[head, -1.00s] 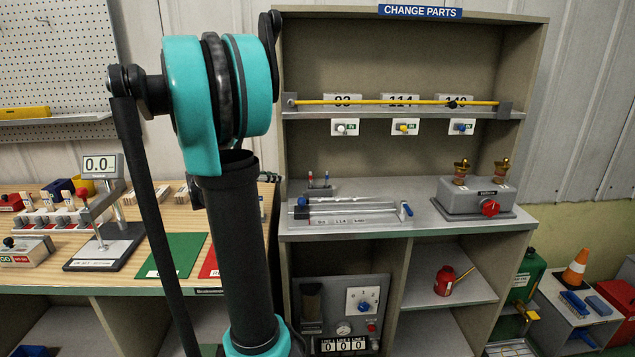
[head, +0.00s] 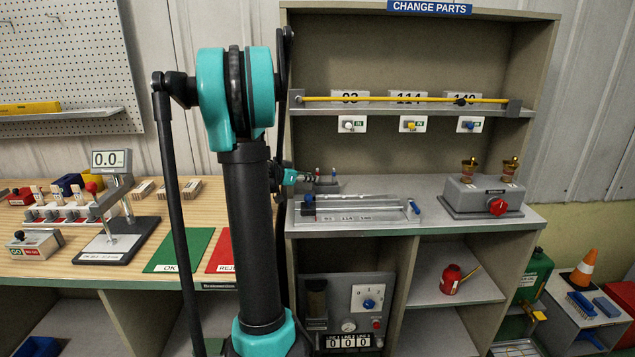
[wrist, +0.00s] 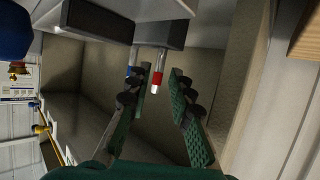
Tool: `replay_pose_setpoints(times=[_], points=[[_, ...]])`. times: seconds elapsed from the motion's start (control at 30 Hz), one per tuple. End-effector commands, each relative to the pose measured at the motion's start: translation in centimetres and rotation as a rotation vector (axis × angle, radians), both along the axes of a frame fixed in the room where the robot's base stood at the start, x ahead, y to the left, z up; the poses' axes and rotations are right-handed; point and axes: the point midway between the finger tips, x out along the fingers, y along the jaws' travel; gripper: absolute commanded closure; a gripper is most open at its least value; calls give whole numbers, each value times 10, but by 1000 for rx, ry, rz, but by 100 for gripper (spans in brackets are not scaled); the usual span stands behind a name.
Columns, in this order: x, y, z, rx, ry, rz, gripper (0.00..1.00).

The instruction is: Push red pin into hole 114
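The red pin (wrist: 157,79) is a thin pale shaft with a red band, standing in a small grey holder (head: 327,186) on the cabinet counter. A blue pin (wrist: 130,70) stands beside it. My gripper (wrist: 161,70) is open, with the red pin between its green fingers in the wrist view; no contact is clear. In the head view my gripper (head: 304,178) is at the holder's left side. The grey fixture (head: 370,215) labelled 93, 114 and 140 lies in front of the holder. Its individual holes are too small to make out.
A grey box (head: 483,198) with brass fittings and a red knob stands right on the counter. A yellow rod (head: 400,99) crosses the shelf above. The cabinet's side wall (wrist: 245,85) is close to my fingers. The counter's front right is clear.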

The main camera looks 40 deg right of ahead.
Motion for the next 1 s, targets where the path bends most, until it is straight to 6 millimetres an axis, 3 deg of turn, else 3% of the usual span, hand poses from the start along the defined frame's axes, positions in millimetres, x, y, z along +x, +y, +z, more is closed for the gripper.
replay_pose_setpoints(times=[0.2,0.4,0.6,1.0], points=[[1,-25,-11,0,-1,-1,79],[2,-25,-11,0,-1,0,79],[2,-25,-11,0,-1,0,100],[2,-25,-10,0,-1,0,100]])
